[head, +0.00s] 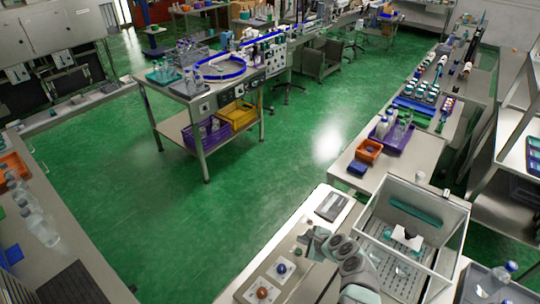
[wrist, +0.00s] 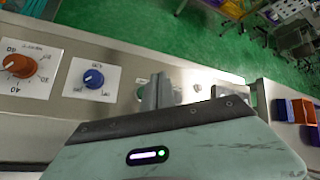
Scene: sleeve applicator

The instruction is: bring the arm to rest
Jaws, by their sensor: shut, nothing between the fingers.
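My gripper (wrist: 158,92) is shut and empty in the wrist view. Its grey fingers stand above a steel control panel (wrist: 112,72). In the head view my arm comes in from the bottom, and my gripper (head: 314,240) is over the panel's far part, left of a clear-walled chamber (head: 372,207). An orange knob (wrist: 20,65) and a blue knob (wrist: 93,78) are on the panel, left of my fingers. A green round part (wrist: 140,93) shows right beside the fingers, partly hidden. I cannot tell whether the fingers touch the panel.
The chamber's wall edges stand close to my arm. Beyond it are an orange bin (head: 369,151) and a purple tray (head: 395,138) with bottles. A steel workbench (head: 190,88) stands across the open green floor (head: 240,200). Bottles (head: 40,225) line the left counter.

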